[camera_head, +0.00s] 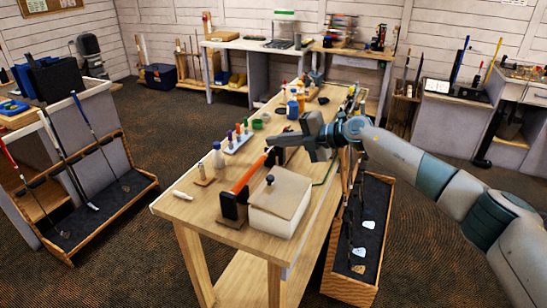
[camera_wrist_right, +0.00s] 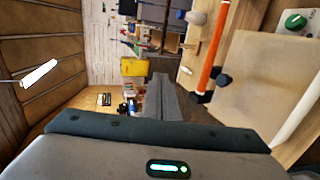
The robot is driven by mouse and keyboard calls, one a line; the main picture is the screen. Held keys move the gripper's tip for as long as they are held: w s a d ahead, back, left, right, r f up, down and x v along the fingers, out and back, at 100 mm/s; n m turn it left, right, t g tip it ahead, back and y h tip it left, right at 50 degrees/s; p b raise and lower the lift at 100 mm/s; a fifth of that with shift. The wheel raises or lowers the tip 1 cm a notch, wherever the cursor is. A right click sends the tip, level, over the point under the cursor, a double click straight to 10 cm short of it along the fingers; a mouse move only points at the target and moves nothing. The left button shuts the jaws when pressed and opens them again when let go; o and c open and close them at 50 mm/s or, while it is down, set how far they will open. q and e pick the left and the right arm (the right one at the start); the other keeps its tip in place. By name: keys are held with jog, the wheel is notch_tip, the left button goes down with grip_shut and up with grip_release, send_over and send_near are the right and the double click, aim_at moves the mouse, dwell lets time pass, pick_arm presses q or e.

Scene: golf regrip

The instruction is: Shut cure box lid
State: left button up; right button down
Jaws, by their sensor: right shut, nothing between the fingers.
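The cure box (camera_head: 274,222) is a white box near the front end of the wooden workbench. Its beige lid (camera_head: 290,190) is over the box top, with a dark round knob (camera_head: 270,180) near one edge; I cannot tell whether it sits fully flat. The lid also shows in the right wrist view (camera_wrist_right: 265,85), at the right, with its dark knob (camera_wrist_right: 224,80). My right gripper (camera_head: 274,142) is shut and empty, above the bench behind the box and apart from it. Its closed fingers (camera_wrist_right: 160,98) show in the wrist view. My left gripper is not in view.
An orange shaft (camera_head: 249,174) slants up beside the box from a dark block (camera_head: 233,207). A white bottle (camera_head: 218,157), a rack of coloured tubes (camera_head: 238,140) and several bottles stand farther along the workbench (camera_head: 190,212). A club bin (camera_head: 350,290) stands at its right.

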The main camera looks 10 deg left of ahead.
jog(key=shift+s+r, duration=0.2)
jog(key=shift+r, duration=0.55)
